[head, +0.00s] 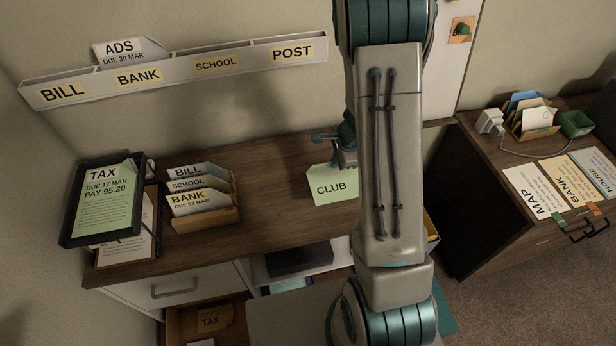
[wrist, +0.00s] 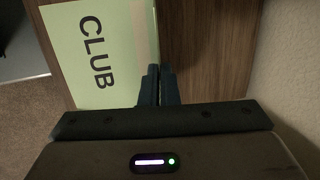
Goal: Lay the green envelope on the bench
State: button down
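The green envelope (head: 331,188), marked CLUB, shows in front of my arm's left side, over the middle of the bench. It fills the upper left of the wrist view (wrist: 95,55), face toward the camera. My gripper (wrist: 159,75) has its two fingers close together at the envelope's edge, shut on that edge. In the head view my gripper (head: 343,157) is at the envelope's upper right and partly hidden by my arm. The brown wooden bench (head: 285,170) lies beneath and behind the envelope. I cannot tell whether the envelope touches the bench.
A letter sorter (head: 205,218) with several envelopes stands left on the bench, beside a dark-framed TAX sheet (head: 64,228). A labelled wall rack (head: 104,87) hangs above. A separate cabinet (head: 490,170) with papers stands at right. Bench wood between sorter and envelope is clear.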

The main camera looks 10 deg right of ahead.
aim_at(313, 172)
jog(key=a+f, duration=0.1)
jog(key=a, duration=0.1)
jog(key=a+f, duration=0.1)
jog(key=a, duration=0.1)
jog(key=a+f, duration=0.2)
jog(key=shift+w+b, duration=0.35)
jog(key=shift+b, duration=0.05)
jog(key=shift+f+b, duration=0.95)
jog(key=shift+f, duration=0.9)
jog(key=shift+f, duration=0.1)
